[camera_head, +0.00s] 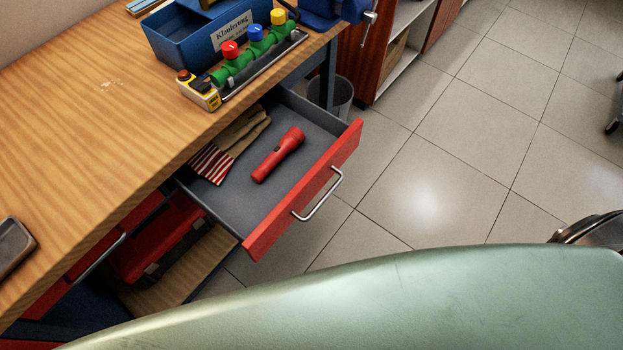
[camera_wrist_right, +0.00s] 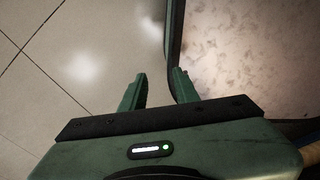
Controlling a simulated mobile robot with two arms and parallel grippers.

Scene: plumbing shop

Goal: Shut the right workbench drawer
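The right workbench drawer (camera_head: 327,123) is pulled well out from under the workbench in the head view. It has a red front (camera_head: 285,222) with a silver bar handle (camera_head: 320,197) and a grey inside. A red flashlight (camera_head: 278,155) and striped work gloves (camera_head: 225,150) lie in it. My right gripper (camera_wrist_right: 158,88) shows only in the right wrist view. Its two green fingers are apart, and I see nothing held between them. The drawer is not recognisable in that view. My left gripper is out of view.
A bucket (camera_head: 343,98) stands behind the drawer. Tiled floor (camera_head: 440,170) is clear before it. A dark-rimmed speckled surface (camera_wrist_right: 250,50) lies beyond my right fingers.

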